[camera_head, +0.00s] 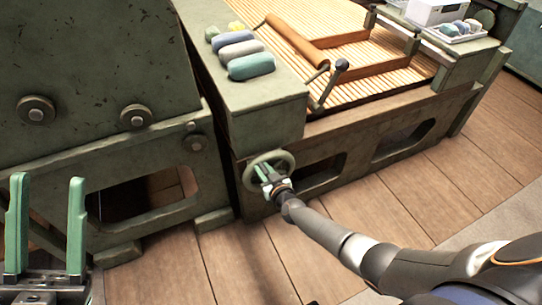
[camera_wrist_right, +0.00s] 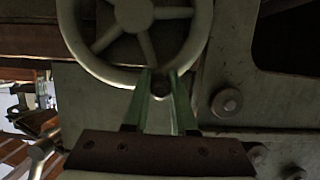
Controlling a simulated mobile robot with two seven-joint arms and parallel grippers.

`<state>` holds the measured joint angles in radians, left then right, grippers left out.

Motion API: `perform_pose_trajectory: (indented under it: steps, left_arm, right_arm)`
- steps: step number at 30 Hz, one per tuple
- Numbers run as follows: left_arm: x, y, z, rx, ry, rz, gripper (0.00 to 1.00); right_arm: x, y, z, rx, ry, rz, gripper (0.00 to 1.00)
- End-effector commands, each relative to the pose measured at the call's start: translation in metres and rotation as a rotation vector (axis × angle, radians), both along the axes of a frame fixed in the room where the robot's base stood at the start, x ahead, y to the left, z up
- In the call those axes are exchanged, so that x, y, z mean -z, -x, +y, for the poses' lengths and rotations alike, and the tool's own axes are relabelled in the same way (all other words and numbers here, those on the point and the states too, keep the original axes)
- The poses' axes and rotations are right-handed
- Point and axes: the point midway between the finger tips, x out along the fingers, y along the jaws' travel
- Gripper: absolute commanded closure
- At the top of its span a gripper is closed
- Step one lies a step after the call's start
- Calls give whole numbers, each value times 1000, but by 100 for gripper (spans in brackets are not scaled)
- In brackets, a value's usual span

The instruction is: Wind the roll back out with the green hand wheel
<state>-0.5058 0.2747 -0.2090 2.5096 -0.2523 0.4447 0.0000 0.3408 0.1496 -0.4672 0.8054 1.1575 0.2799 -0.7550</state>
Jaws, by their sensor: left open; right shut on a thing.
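The green hand wheel (camera_head: 272,156) is mounted low on the side of the green machine. In the right wrist view the spoked wheel (camera_wrist_right: 134,14) fills the upper middle. My right gripper (camera_head: 268,174) is at the wheel, with its fingers (camera_wrist_right: 161,78) shut around a dark peg at the lower rim. The grip's far side is hidden. A brown roll (camera_head: 296,42) lies across the slatted bed (camera_head: 385,62). My left gripper (camera_head: 47,182) is open and empty at the lower left, away from the wheel.
Several coloured rolled bundles (camera_head: 251,66) lie on the machine's left top. A crank lever (camera_head: 329,84) with a dark knob stands beside the bed. A tray (camera_head: 462,37) with small bundles and a white box (camera_head: 434,11) sit at the far right. The wooden floor (camera_head: 420,195) in front is clear.

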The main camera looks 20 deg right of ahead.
Motion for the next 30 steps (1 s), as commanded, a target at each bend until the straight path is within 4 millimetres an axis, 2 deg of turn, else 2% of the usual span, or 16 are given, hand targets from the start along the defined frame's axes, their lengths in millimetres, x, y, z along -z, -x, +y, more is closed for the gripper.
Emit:
perform_pose_trajectory:
  steps: [9,19,27,30]
  left_arm:
    - [17,0,0,0,0,0,50]
    - [18,0,0,0,0,0,50]
    - [45,0,0,0,0,-1,50]
    - [48,0,0,0,0,0,50]
  right_arm:
    - [23,1,30,-1,-6,3,100]
    - [23,1,32,-3,-4,2,100]
    - [54,2,46,-2,-5,3,100]
    - [57,2,50,-2,-4,2,100]
